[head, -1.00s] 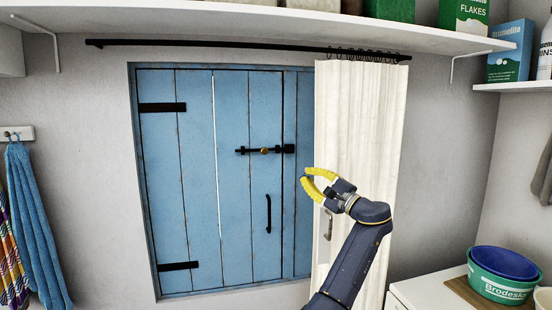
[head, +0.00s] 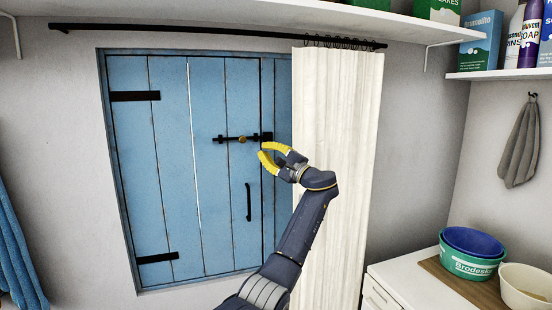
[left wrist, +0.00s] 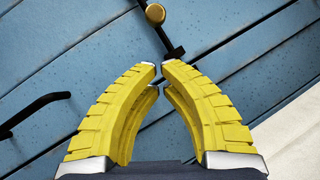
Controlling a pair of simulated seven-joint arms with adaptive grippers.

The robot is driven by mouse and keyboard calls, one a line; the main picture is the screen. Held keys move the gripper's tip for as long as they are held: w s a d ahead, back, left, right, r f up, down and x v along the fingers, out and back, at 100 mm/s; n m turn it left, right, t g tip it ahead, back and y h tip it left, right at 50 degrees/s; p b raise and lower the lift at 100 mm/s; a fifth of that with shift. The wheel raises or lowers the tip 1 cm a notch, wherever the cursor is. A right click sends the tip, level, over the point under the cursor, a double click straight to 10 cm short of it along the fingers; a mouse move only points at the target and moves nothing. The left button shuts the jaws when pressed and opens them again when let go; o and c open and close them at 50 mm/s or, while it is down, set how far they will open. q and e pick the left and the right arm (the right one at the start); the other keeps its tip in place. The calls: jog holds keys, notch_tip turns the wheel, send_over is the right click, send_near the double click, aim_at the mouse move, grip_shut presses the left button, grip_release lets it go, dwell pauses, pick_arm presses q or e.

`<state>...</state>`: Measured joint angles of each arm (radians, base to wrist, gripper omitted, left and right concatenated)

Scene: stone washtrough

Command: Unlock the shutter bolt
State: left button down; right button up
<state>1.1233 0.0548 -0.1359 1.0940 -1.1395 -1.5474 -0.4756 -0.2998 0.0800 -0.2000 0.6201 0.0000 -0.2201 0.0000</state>
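The blue plank shutter (head: 208,225) is closed in its frame. Its black bolt (head: 225,139) lies level across the planks, with a brass knob (head: 242,139) at mid-bar and its right end at the black keeper (head: 266,137). My left gripper (head: 261,149) has yellow fingers and is just right of and below the knob, in front of the shutter. In the left wrist view its fingertips (left wrist: 159,65) come together with nothing between them. The brass knob (left wrist: 155,13) shows beyond the tips, apart from them; the tips hide part of the black metal. My right gripper is not in view.
A black pull handle (head: 248,202) is below the bolt. A white curtain (head: 338,120) hangs from a black rod (head: 180,32), right of the shutter and behind my arm. A counter with basins (head: 468,265) is at lower right. A shelf (head: 230,14) runs overhead.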

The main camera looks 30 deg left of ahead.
aim_at(243, 139)
pick_arm(q)
jog(key=shift+s+a+r, duration=0.3)
jog(key=shift+s+a, duration=0.05)
jog(key=shift+a, duration=0.2)
jog(key=shift+s+a+r, duration=0.3)
jog(key=shift+a+r, duration=0.05)
jog(key=shift+a, duration=0.25)
jog(key=shift+s+a+r, duration=0.3)
jog(key=shift+s+a, duration=0.05)
jog(key=shift+a, duration=0.2)
